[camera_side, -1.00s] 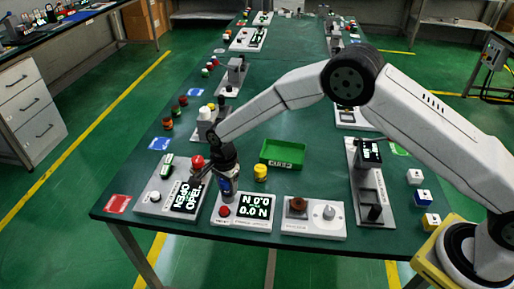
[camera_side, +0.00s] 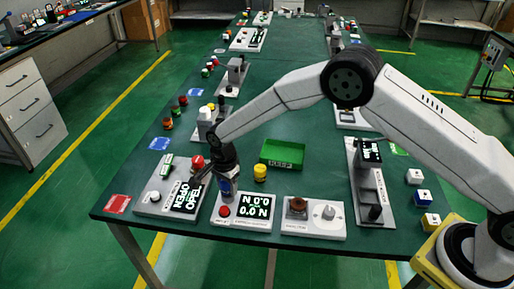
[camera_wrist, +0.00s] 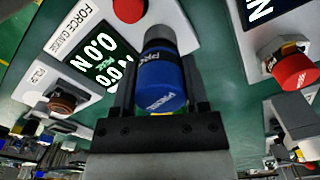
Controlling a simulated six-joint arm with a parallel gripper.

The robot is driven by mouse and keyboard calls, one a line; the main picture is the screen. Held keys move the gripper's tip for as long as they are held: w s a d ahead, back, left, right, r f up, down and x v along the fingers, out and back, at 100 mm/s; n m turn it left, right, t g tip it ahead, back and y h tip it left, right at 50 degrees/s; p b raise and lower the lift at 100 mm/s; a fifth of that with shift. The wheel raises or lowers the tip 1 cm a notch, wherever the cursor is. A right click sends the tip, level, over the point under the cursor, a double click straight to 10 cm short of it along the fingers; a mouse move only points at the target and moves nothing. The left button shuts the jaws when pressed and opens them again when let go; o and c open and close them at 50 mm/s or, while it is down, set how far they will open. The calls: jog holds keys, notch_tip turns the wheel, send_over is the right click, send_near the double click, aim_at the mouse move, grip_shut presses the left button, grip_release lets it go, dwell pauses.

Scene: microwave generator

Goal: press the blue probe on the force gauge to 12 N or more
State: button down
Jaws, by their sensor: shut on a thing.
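My gripper (camera_side: 227,187) is over the left part of the force gauge (camera_side: 253,221), near the table's front edge. It is shut on the blue probe, whose blue body (camera_wrist: 160,88) shows between the two fingers in the wrist view. The probe's grey end points toward the gauge plate. Whether it touches the plate is hidden. The gauge display (camera_side: 255,207) reads 0.0 N, and it also shows in the wrist view (camera_wrist: 95,55). A red button (camera_side: 224,211) sits on the gauge left of the display.
A panel with a display reading OPEN (camera_side: 187,197) and a red knob (camera_side: 198,161) is close on the left. A yellow cylinder (camera_side: 260,172) and a green tray (camera_side: 282,152) stand behind the gauge. A panel with two knobs (camera_side: 313,230) is on the right.

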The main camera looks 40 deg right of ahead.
jog(key=shift+s+f, duration=0.1)
jog(key=shift+f, duration=0.75)
dwell(2.6)
jog(key=shift+r, duration=3.65)
jog(key=shift+d, duration=0.15)
jog(key=shift+d+r+n, duration=0.25)
jog(key=shift+d+n, duration=0.15)
jog(key=shift+d, duration=0.15)
jog(key=s+d+r+n, duration=0.2)
jog(key=s+d+n, duration=0.4)
jog(key=d, duration=0.3)
jog(key=s+d+r+n, duration=0.3)
jog(key=s+d+n, duration=0.4)
jog(key=d, duration=0.2)
jog(key=shift+r+n, duration=0.35)
jog(key=shift+n, duration=0.05)
